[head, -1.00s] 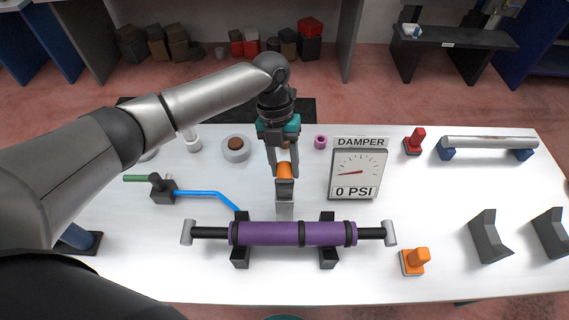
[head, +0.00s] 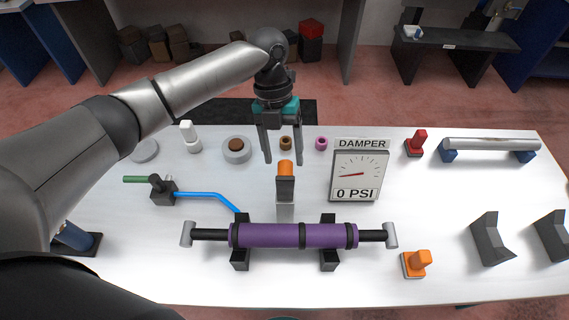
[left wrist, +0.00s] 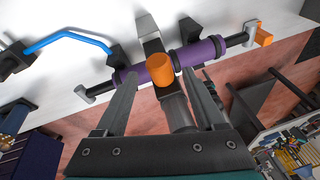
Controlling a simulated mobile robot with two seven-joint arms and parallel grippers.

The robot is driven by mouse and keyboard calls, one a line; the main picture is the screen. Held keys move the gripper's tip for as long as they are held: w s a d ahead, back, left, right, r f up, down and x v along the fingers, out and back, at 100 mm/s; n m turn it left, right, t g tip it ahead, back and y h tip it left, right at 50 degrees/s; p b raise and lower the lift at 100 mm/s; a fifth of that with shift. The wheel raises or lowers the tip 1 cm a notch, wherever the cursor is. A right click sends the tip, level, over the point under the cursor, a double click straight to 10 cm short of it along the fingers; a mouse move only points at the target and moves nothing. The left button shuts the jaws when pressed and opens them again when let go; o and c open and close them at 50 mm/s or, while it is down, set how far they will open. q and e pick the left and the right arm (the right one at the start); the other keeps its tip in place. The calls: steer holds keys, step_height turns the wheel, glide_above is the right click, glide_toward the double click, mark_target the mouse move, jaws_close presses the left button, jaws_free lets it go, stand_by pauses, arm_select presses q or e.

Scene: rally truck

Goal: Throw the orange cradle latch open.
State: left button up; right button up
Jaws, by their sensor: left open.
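An orange-tipped latch (head: 285,168) stands upright on a dark lever above a pale grey block, just behind the purple damper (head: 280,235). The damper lies across two black cradle supports (head: 328,258). My left gripper (head: 284,160) is open and empty, pointing down, its fingertips just above and to either side of the orange tip. In the left wrist view, the orange tip (left wrist: 161,67) shows beyond and between the spread fingers (left wrist: 161,75). Contact cannot be made out. My right gripper is not in view.
A gauge sign (head: 358,175) reading 0 PSI stands close right of the latch. A blue hose (head: 205,194) runs from a black valve (head: 162,190) on the left. A second orange piece (head: 416,262) sits at front right.

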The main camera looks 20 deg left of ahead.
arm_select(q)
steer(key=b+v, duration=0.1)
steer(key=v, duration=1)
steer(key=shift+r, duration=0.1)
